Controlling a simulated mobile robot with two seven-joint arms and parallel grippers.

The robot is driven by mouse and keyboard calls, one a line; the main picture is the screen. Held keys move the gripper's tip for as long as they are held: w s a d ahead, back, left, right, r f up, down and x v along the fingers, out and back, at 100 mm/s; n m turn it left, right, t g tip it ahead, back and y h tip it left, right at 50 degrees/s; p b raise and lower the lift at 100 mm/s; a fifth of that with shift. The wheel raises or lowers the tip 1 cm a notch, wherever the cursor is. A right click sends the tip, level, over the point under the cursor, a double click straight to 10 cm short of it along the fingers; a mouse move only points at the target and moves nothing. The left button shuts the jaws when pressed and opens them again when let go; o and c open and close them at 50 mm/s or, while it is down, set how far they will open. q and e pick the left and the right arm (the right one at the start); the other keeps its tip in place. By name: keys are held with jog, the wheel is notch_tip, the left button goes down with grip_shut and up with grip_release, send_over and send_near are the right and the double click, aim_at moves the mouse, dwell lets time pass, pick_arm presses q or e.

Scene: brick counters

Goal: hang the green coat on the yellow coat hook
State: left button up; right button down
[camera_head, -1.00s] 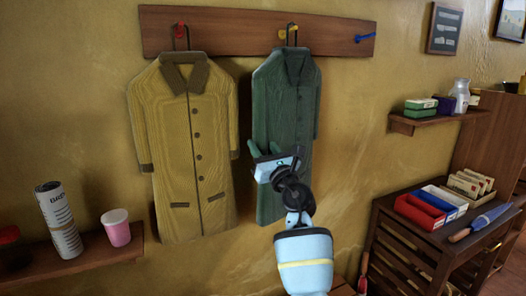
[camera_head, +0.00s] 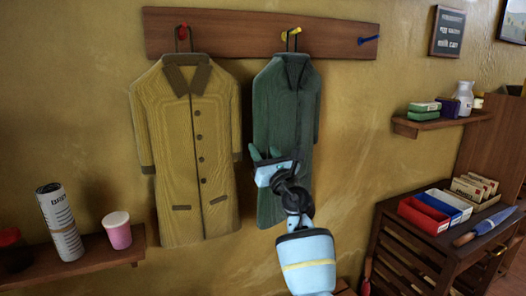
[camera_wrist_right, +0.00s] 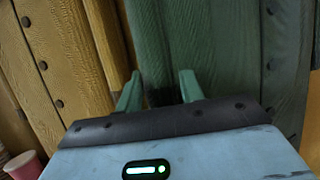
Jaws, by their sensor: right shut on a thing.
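The green coat (camera_head: 285,100) hangs upright against the wall below the yellow coat hook (camera_head: 292,32). The dark wire loop (camera_head: 289,42) at its collar reaches up to the hook and seems to lie around it, though contact is too small to tell. My right gripper (camera_head: 265,152) is shut on the green coat at its left side, about mid-height. In the right wrist view the green fingers (camera_wrist_right: 160,76) straddle the coat's cloth (camera_wrist_right: 215,50). My left gripper is not in view.
A mustard coat (camera_head: 188,130) hangs close on the left from a red hook (camera_head: 183,31). A blue hook (camera_head: 368,40) on the same wooden board (camera_head: 235,35) is free. A shelf (camera_head: 85,262) with a pink cup (camera_head: 117,232) is at lower left; a cabinet (camera_head: 420,250) with trays is right.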

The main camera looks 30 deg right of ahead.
jog(key=shift+r, duration=0.2)
jog(key=c, duration=0.9)
grip_release()
jog(key=shift+o, duration=0.4)
jog(key=shift+f, duration=0.3)
jog(key=v, duration=0.7)
jog(key=shift+s+p, duration=0.4)
